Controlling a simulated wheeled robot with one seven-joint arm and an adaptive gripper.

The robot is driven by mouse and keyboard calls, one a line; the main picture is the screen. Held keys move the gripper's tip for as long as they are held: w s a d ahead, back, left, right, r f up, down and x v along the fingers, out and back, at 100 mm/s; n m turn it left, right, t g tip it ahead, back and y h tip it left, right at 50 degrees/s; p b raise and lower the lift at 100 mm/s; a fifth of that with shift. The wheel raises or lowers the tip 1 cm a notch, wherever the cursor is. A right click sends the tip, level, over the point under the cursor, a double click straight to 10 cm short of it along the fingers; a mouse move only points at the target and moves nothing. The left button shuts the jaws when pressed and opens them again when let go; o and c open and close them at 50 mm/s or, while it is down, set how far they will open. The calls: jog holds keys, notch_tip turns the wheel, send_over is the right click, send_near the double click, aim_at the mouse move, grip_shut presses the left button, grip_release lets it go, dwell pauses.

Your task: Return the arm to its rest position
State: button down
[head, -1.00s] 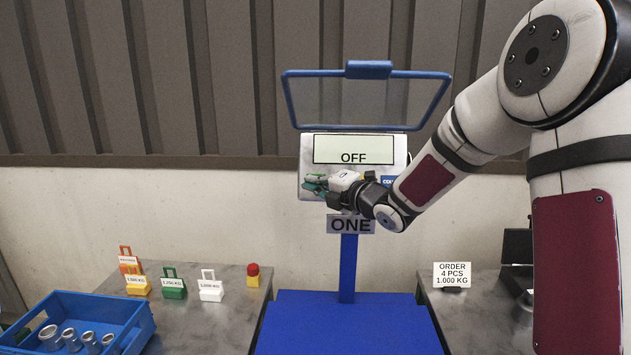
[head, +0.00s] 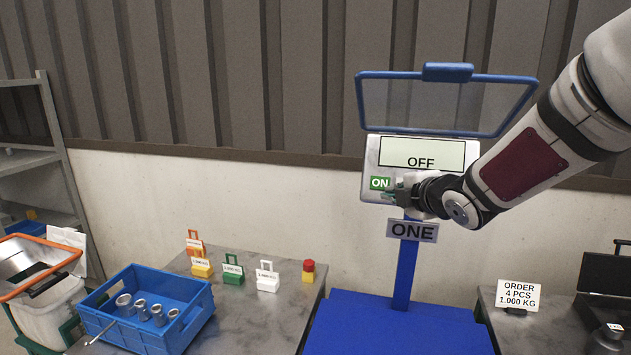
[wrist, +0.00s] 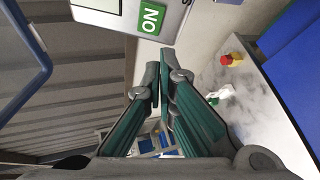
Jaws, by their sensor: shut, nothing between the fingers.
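My gripper (head: 396,193) is in front of the lower left part of the scale's display head (head: 373,162), near its green ON button (head: 380,183). In the wrist view my gripper (wrist: 163,62) has its green-padded fingers together with nothing between them, and the ON button (wrist: 152,18) shows ahead of the fingertips, apart from them. The display (head: 422,153) reads OFF. My arm reaches in from the right. Part of the display head is hidden behind my gripper.
A blue platform (head: 395,330) stands below the display post. On the left table are a blue crate (head: 150,340) of metal castings, weights with handles and a red-topped button (head: 308,271). An order sign (head: 518,293) and a black case stand at right.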

jog(key=s+f+m+g+h, duration=0.15)
jog(key=s+m+g, duration=0.4)
jog(key=s, duration=0.95)
jog(key=s+a+f+m+g, duration=0.1)
jog(key=s+f+m+g, duration=0.15)
jog(key=s+m, duration=0.9)
jog(key=s+f+m+g+h, duration=0.1)
jog(key=s+m+g, duration=0.3)
jog(key=s, duration=1.5)
notch_tip(320, 180, up, 16)
jog(key=t+p, duration=0.2)
jog(key=p, duration=1.3)
jog(key=shift+r, duration=0.25)
